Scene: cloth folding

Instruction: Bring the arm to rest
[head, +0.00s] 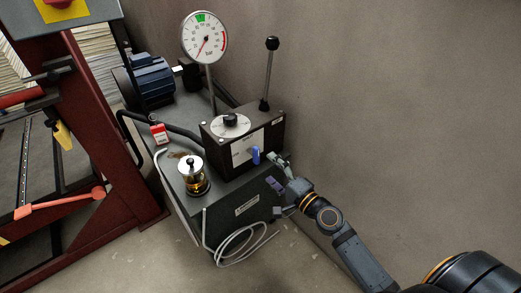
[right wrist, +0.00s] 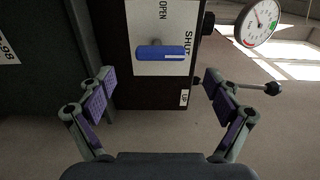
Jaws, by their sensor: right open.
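My right arm (head: 350,250) comes in from the lower right in the head view. Its gripper (head: 275,172) is open and empty, close to the front of a black valve block. In the right wrist view the two fingers (right wrist: 158,84) are spread wide with nothing between them. A blue valve handle (right wrist: 160,53) lies crosswise on a white plate marked OPEN and SHUT, ahead of the fingers and apart from them. The handle (head: 256,156) also shows in the head view, just left of the fingertips. My left gripper is not in view.
The dark power unit (head: 225,207) carries a pressure gauge (head: 205,38), a black-knobbed lever (head: 268,75), a blue motor (head: 152,80) and a glass-sided filler (head: 193,177). A red frame (head: 110,135) stands left. Floor at right is clear.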

